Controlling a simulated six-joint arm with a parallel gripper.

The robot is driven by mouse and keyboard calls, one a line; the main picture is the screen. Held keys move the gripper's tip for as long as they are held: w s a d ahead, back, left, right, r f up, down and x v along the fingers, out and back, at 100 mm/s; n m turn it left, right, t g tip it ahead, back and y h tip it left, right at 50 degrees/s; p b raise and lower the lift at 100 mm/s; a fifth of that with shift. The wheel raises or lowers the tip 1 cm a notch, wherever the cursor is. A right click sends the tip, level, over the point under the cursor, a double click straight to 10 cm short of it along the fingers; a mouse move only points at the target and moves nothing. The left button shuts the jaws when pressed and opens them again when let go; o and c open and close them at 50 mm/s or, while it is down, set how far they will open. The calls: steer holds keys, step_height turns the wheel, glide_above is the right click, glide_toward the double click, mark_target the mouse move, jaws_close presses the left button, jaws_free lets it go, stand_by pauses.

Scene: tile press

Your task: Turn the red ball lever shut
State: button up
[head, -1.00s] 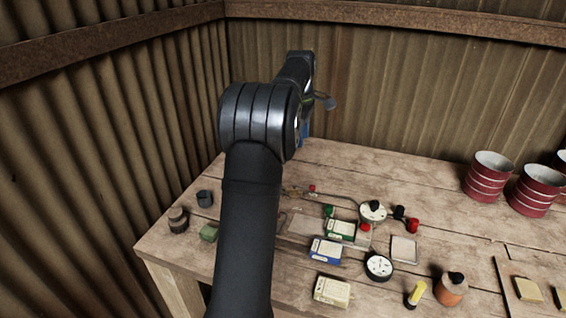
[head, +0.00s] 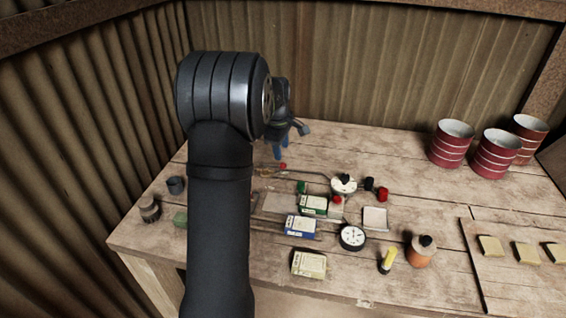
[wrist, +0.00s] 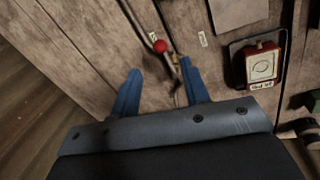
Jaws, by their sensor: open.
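The red ball (head: 283,166) of the lever shows near a brass fitting and a thin pipe on the bench, just right of my arm in the head view. In the wrist view the red ball (wrist: 160,46) lies just beyond my fingertips, in line with the gap between them. A brass fitting (wrist: 176,60) sits close to it, near the right fingertip. My gripper (wrist: 160,72) is open and empty, and its blue fingers point at the bench. In the head view my gripper (head: 290,140) appears above and behind the lever. The lever's arm is hard to make out.
A round white gauge (head: 344,185) and red knob (head: 383,194) stand right of the lever. A green-white box (head: 313,206), a blue-white box (head: 300,227) and a black dial (head: 352,237) lie nearer. Red cans (head: 452,144) stand at the back right. Bare boards lie behind the pipe.

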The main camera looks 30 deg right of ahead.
mark_target(283, 164)
steer(key=f, duration=0.5)
steer(key=d+f, duration=0.1)
steer(key=f, duration=0.1)
steer(key=shift+w+f, duration=0.15)
steer(key=shift+w, duration=0.25)
jaws_close()
